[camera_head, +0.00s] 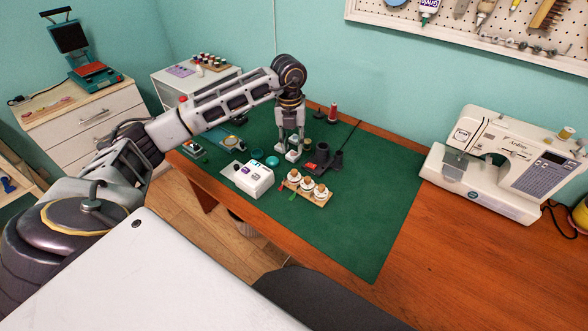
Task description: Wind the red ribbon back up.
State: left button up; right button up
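A small wooden rack (322,199) on the green mat holds several white-topped spools (306,184). A short red strip (282,186), which looks like the red ribbon, sticks out at the rack's left end. A green strip (293,196) hangs from its front. My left gripper (287,154) points down behind the rack, over the mat, with its fingers apart and nothing seen between them. It is clear of the rack. My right gripper is not in view.
A white box with buttons (247,179) stands left of the rack. Dark holders (322,158) and a red thread spool (332,113) stand behind it. A sewing machine (505,160) is at the right. The mat's front right part (365,235) is clear.

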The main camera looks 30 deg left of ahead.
aim_at(294, 171)
pick_arm(q)
jog(key=f, duration=1.2)
jog(key=shift+w+d, duration=0.1)
jog(key=shift+d, duration=0.1)
grip_shut()
jog(key=shift+m, duration=0.3)
